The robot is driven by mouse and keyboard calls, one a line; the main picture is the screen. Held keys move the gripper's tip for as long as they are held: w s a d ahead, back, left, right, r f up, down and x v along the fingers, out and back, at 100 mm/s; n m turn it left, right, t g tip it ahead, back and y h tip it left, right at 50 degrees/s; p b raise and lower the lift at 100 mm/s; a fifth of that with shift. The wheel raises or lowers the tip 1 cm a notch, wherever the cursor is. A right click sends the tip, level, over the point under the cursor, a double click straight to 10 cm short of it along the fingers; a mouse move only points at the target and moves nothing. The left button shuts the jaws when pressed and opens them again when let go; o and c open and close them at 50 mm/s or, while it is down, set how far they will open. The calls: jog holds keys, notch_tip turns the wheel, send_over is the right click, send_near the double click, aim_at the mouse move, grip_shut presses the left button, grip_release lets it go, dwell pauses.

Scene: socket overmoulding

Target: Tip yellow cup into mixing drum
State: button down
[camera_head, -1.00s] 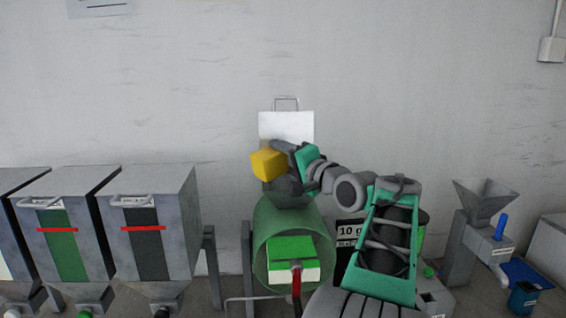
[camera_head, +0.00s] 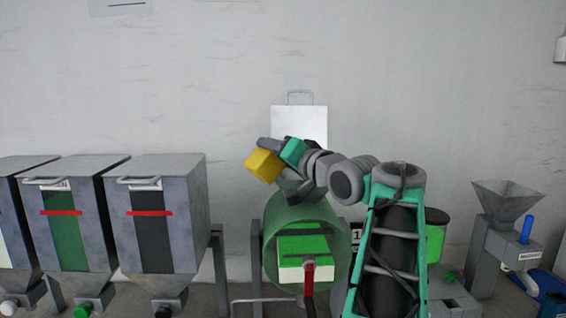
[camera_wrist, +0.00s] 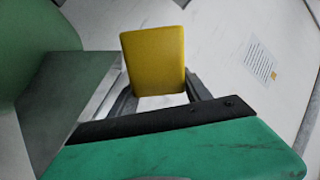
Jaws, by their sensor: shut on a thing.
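The yellow cup (camera_head: 263,166) is held by my gripper (camera_head: 277,157) above the mixing drum's upper left side in the head view, tilted to one side. In the wrist view the yellow cup (camera_wrist: 154,62) sits between the two grey fingers, and my gripper (camera_wrist: 158,95) is shut on it. The cup's opening and any contents are hidden. The mixing drum (camera_head: 337,245) is a translucent green cylinder with a grey hopper-like top, partly hidden by my gripper. A green and white block shows at the drum's front.
Grey hoppers (camera_head: 180,180) with coloured windows and red bars stand left of the drum. A grey machine with a funnel (camera_head: 507,203) and a blue handle stands at the right. A white panel (camera_head: 300,122) is on the wall behind my gripper.

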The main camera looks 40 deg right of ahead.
aim_at(264, 167)
jog(key=shift+f+n+b, duration=0.8)
jog(key=shift+f+b, duration=0.05)
jog(key=shift+b, duration=0.55)
jog(key=shift+w+a+n+b, duration=0.1)
jog(key=shift+a+n+b, duration=0.1)
jog(key=shift+n+b, duration=0.45)
jog(key=shift+a+r+n+b, duration=0.2)
jog(key=shift+n+b, duration=0.1)
jog(key=shift+n, duration=0.25)
jog(key=shift+d, duration=0.35)
jog(key=shift+f, duration=0.2)
jog(key=a+n+b, duration=0.1)
jog(key=n+b, duration=0.1)
jog(key=a+n+b, duration=0.3)
jog(key=n+b, duration=0.1)
jog(key=n, duration=0.1)
jog(key=shift+w+a+f+b, duration=0.2)
jog(key=shift+w+f+b, duration=0.1)
jog(key=shift+b, duration=0.05)
jog(key=a+r+m+t+h+b, duration=0.1)
jog(key=a+r+t+h+b, duration=0.3)
jog(key=b, duration=1.4)
jog(key=shift+w+a+r+m+t+h, duration=0.3)
jog(key=shift+r+t+h, duration=0.7)
jog(key=shift+h, duration=1)
